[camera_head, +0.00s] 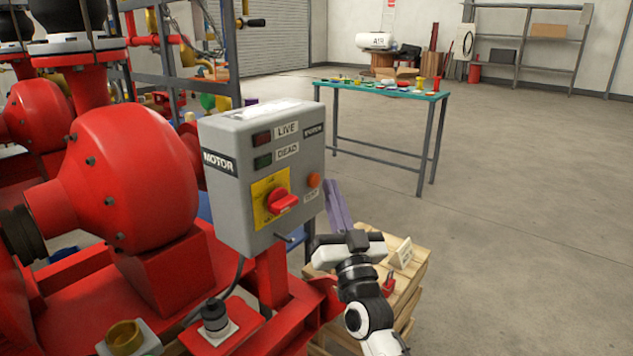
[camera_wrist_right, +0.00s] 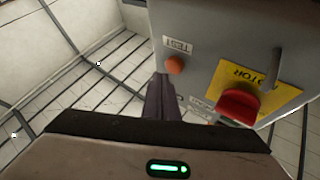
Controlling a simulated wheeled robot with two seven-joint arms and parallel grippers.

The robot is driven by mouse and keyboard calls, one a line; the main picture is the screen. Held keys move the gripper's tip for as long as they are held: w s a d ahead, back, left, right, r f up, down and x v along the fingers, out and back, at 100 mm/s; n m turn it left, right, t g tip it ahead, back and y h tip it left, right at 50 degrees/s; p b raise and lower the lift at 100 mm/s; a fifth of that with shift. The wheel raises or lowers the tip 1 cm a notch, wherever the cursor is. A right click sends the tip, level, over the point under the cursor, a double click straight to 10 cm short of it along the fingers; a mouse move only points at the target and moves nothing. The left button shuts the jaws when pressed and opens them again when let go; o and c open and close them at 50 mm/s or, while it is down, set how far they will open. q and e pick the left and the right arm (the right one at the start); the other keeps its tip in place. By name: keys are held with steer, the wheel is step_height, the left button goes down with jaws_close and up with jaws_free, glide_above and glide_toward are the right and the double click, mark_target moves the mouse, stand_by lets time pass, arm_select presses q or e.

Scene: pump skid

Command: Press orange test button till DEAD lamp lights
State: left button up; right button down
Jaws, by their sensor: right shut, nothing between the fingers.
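The grey motor box (camera_head: 228,150) stands on the red skid. On its front, the LIVE lamp (camera_head: 262,137) is dark red and the DEAD lamp (camera_head: 263,161) dark green; both look unlit. The orange test button (camera_head: 314,180) is at the right of the front, and shows in the right wrist view (camera_wrist_right: 175,65). My right gripper (camera_head: 331,184) points up just right of the button, its fingers together and empty. In the right wrist view, its fingertips (camera_wrist_right: 162,77) appear beside the button; I cannot tell whether they touch. My left gripper is not in view.
The red rotary switch (camera_head: 282,201) on a yellow plate sits left of the button. A wooden crate (camera_head: 408,290) with a padlock and small sign stands below my right arm. A green-topped table (camera_head: 385,90) stands behind; the floor to the right is clear.

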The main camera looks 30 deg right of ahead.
steer(key=shift+w+a, duration=0.2)
steer(key=shift+w, duration=0.2)
steer(key=shift+w+a, duration=0.15)
steer(key=shift+w, duration=0.3)
stand_by(0.7)
steer(key=shift+s, duration=0.1)
steer(key=shift+s+d+p, duration=0.3)
steer(key=shift+s+p, duration=0.25)
steer(key=shift+s, duration=0.2)
steer(key=s, duration=0.1)
steer(key=s+d+p, duration=0.1)
steer(key=s, duration=0.1)
steer(key=s+d+p, duration=0.1)
steer(key=shift+s, duration=0.3)
